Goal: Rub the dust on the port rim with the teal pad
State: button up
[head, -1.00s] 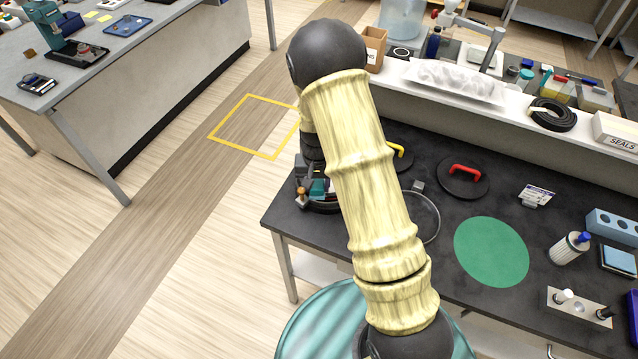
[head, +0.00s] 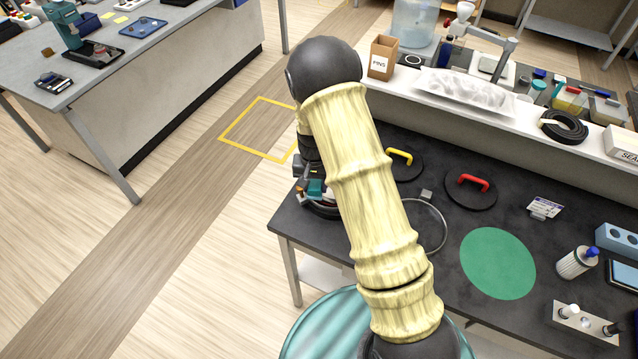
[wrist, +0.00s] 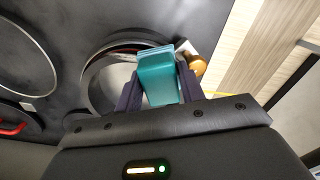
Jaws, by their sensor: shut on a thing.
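My gripper (wrist: 159,84) is shut on the teal pad (wrist: 156,68), which sticks out between the two dark fingers in the wrist view. The pad overlaps the right side of a port rim (wrist: 88,83), a round ring on the dark bench. I cannot tell whether the pad touches the rim. No dust can be made out; the pad and fingers hide part of the rim. In the head view, the teal pad (head: 316,188) shows small at the bench's left end, and my arm hides much around it.
A thin ring (head: 440,222) lies beside my arm. Lids with a yellow handle (head: 400,155) and a red handle (head: 473,182), and a green disc (head: 497,263), are on the bench. An orange knob (wrist: 198,66) is just right of the pad. A shelf with a box (head: 383,57) runs behind.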

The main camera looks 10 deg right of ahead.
aim_at(328, 200)
jog(key=shift+a, duration=0.75)
jog(key=shift+s, duration=0.15)
jog(key=shift+s+d+b, duration=0.35)
jog(key=shift+s+d, duration=0.8)
jog(key=shift+d, duration=0.75)
jog(key=shift+s, duration=0.1)
jog(key=shift+s+d, duration=0.3)
jog(key=shift+d, duration=0.2)
jog(key=shift+s+d+f+b, duration=0.2)
jog(key=shift+s+d+b, duration=0.4)
jog(key=shift+s+d, duration=0.55)
jog(key=shift+w+d, duration=0.1)
